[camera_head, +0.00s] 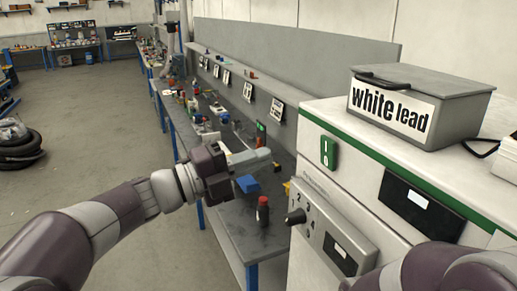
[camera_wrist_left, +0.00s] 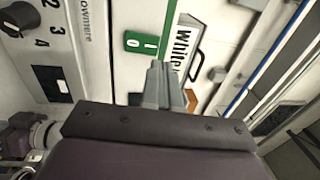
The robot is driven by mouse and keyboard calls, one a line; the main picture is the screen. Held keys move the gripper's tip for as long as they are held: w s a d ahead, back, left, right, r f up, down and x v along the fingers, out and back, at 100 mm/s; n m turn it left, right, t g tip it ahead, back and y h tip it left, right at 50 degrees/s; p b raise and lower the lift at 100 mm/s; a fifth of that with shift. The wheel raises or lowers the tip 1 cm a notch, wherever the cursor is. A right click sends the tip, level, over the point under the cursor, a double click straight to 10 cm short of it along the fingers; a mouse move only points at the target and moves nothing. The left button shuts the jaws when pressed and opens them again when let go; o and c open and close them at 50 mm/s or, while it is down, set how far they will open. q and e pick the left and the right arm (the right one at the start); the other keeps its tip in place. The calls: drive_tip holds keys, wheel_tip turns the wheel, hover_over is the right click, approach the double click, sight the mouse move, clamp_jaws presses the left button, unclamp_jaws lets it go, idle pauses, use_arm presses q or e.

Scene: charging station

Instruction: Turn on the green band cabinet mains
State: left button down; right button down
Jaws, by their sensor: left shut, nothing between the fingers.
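The white green band cabinet (camera_head: 358,178) stands at the right, with a green band (camera_head: 350,136) along its top edge. Its green mains switch (camera_head: 328,153) sits on the front face below the band. The switch also shows in the left wrist view (camera_wrist_left: 141,44), with I and O marks; I cannot tell which side is pressed. My left gripper (camera_head: 268,155) is shut and empty, left of the switch in the head view. In the left wrist view its fingertips (camera_wrist_left: 158,68) appear just below the switch, with contact unclear. My right gripper is not seen; only part of my right arm shows.
A black dial knob (camera_head: 296,216) and a panel with a small display (camera_head: 340,254) are lower on the cabinet. A grey "white lead" box (camera_head: 455,88) sits on top. A cluttered workbench (camera_head: 225,225) with a red-and-black bottle (camera_head: 263,211) runs behind my left gripper.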

use_arm(q)
drive_tip(key=p, duration=0.6)
approach(328, 153)
drive_tip(key=w+d+r, duration=0.3)
drive_tip(key=w+d, duration=0.1)
drive_tip(key=d, duration=0.1)
drive_tip(key=shift+w+r, duration=0.25)
drive_tip(key=shift+r, duration=0.1)
drive_tip(key=shift+d, duration=0.1)
drive_tip(key=shift+f, duration=0.1)
